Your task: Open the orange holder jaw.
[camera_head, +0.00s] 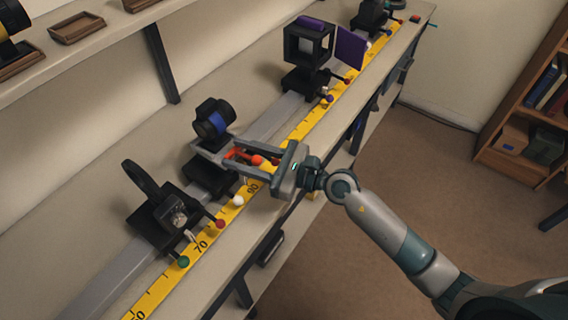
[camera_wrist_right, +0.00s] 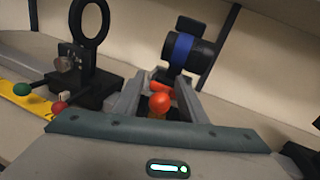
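A black lens with a blue band (camera_head: 213,121) sits on a carriage on the rail; it also shows in the right wrist view (camera_wrist_right: 190,52). Below it is the orange holder jaw (camera_head: 236,152), with an orange-red ball knob (camera_head: 257,160) towards me. My right gripper (camera_head: 202,147) reaches in from the right, its two grey fingers apart on either side of the orange parts. In the right wrist view the knob (camera_wrist_right: 160,102) lies between the fingers. I cannot tell whether the fingertips touch the holder. My left gripper is not in view.
A black ring mount (camera_head: 142,180) stands nearer on the rail, with green, red and white knobs beside it. A black cube frame (camera_head: 308,45) and purple plate (camera_head: 351,48) stand farther along. A yellow ruler (camera_head: 172,272) runs along the bench's front side.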

